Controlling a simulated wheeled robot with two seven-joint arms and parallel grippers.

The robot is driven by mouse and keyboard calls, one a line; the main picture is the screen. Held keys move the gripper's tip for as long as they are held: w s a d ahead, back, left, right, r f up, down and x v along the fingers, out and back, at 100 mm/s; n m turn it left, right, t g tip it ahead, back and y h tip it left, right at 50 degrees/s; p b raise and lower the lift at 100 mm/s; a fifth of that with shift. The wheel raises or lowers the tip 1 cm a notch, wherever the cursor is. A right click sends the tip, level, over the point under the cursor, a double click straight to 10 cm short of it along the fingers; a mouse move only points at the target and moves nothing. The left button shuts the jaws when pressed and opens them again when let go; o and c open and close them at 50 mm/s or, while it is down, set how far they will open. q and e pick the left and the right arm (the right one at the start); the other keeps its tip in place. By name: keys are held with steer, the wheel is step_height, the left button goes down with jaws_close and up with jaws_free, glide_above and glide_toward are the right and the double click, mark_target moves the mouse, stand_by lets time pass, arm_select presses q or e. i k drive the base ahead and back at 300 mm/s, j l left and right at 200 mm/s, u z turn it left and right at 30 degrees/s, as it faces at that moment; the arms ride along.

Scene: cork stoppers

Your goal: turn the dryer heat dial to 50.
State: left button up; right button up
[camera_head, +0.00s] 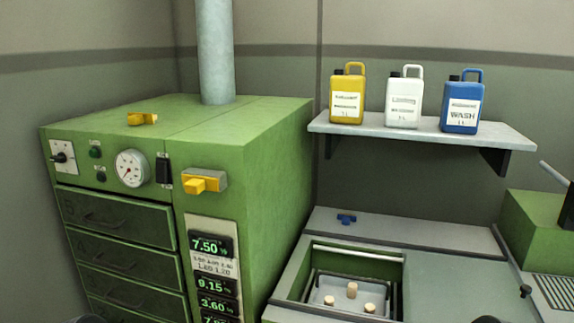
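The green dryer (250,150) stands at the left, with drawers below a control strip. At the strip's left end a white plate carries a black knob (62,157), which may be the heat dial; its markings are too small to read. A round white gauge (131,168) with a red needle sits to its right; its numbers are not legible. Neither gripper can be made out. Only dark rounded shapes, which may be parts of my arms, show at the bottom edge.
A yellow handle (203,184) juts from the dryer front above digital readouts (211,246). A yellow piece (142,119) lies on top, near a grey pipe (215,50). At right are a shelf (420,133) with three jugs and a sunken tray holding corks (352,290).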

mark_target(61, 157)
steer(key=u, duration=1.25)
